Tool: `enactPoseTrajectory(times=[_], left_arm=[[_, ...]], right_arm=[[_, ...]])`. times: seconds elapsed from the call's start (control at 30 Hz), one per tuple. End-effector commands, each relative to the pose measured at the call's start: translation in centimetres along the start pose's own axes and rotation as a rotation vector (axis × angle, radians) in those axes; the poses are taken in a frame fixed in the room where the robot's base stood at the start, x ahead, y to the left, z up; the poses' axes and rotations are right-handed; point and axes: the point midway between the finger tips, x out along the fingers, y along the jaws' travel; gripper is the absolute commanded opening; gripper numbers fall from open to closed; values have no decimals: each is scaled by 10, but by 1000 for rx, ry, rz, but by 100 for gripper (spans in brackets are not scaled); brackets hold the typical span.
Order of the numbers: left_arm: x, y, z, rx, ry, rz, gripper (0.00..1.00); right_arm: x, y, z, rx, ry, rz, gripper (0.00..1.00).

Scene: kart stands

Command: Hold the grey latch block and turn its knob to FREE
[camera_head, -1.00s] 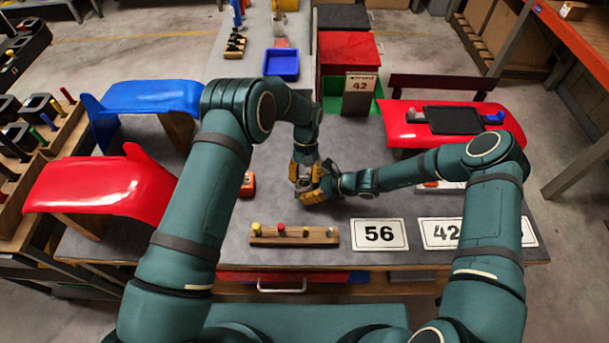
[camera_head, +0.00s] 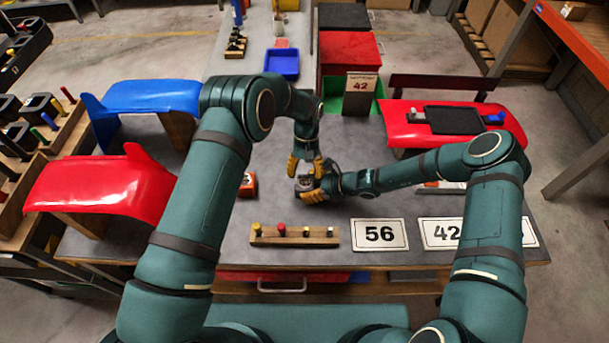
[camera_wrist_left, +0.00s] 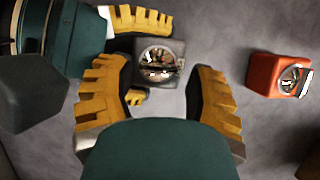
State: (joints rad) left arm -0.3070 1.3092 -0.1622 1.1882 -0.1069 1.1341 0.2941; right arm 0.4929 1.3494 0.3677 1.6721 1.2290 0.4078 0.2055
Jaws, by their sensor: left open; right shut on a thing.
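The grey latch block (camera_head: 303,184) is a small dark block on the grey table, with a round dial and a knob on its top face. In the left wrist view the block (camera_wrist_left: 176,44) shows its dial and knob (camera_wrist_left: 158,62); I cannot read the dial marks. My right gripper (camera_head: 313,189) is shut on the block, its yellow fingers on opposite sides of it. My left gripper (camera_head: 305,164) is open above the block, pointing down. In the wrist view the left fingers (camera_wrist_left: 160,98) are spread apart, clear of the knob.
An orange block (camera_wrist_left: 275,74) with a similar dial stands beside the grey one, also visible in the head view (camera_head: 248,185). A wooden peg rack (camera_head: 294,240) and a "56" card (camera_head: 379,234) lie nearer me. Red and blue panels flank the table.

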Motion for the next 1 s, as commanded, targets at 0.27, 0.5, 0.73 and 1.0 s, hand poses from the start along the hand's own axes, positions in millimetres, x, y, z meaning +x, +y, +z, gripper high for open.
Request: enactPoseTrajectory(times=[0.27, 0.5, 0.73, 1.0], left_arm=[[-47, 3, 0, 4, 9, 7, 73], [-66, 2, 0, 3, 3, 3, 73], [-67, 0, 0, 1, 0, 0, 73], [-66, 0, 0, 0, -1, -1, 73]], right_arm=[[1, 4, -4, 5, 8, 6, 49], [1, 3, -4, 4, 7, 5, 48], [1, 2, -1, 1, 2, 3, 48], [1, 1, 0, 0, 0, 2, 90]])
